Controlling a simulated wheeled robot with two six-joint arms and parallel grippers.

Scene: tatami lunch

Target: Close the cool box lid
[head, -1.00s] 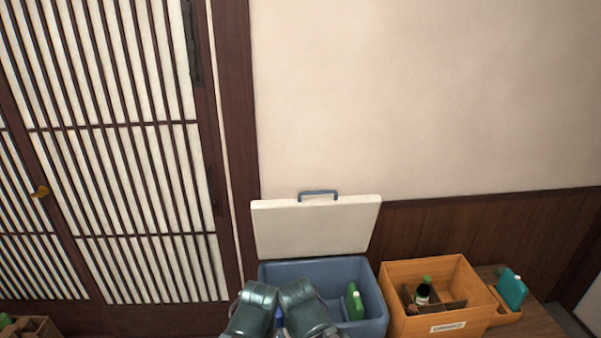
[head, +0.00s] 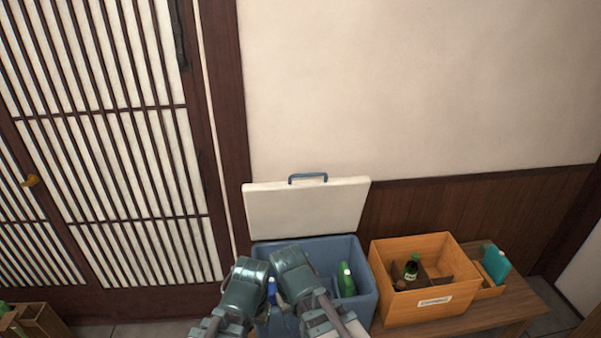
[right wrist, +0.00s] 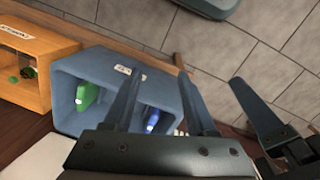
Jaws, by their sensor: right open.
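The blue cool box (head: 362,268) stands on a low wooden bench. Its white lid (head: 305,210), with a blue handle (head: 308,177), is open and stands up at the back, by the wall. My right gripper (head: 293,268) is over the box opening, in front of the lid and apart from the handle. A corner of the lid may show in the right wrist view.
A green bottle (head: 346,280) and a blue bottle (head: 271,290) are inside the box. An orange crate (head: 430,248) with a dark bottle (head: 411,268) stands close on the right. A teal container (head: 496,264) is beyond it. A slatted door is at the left.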

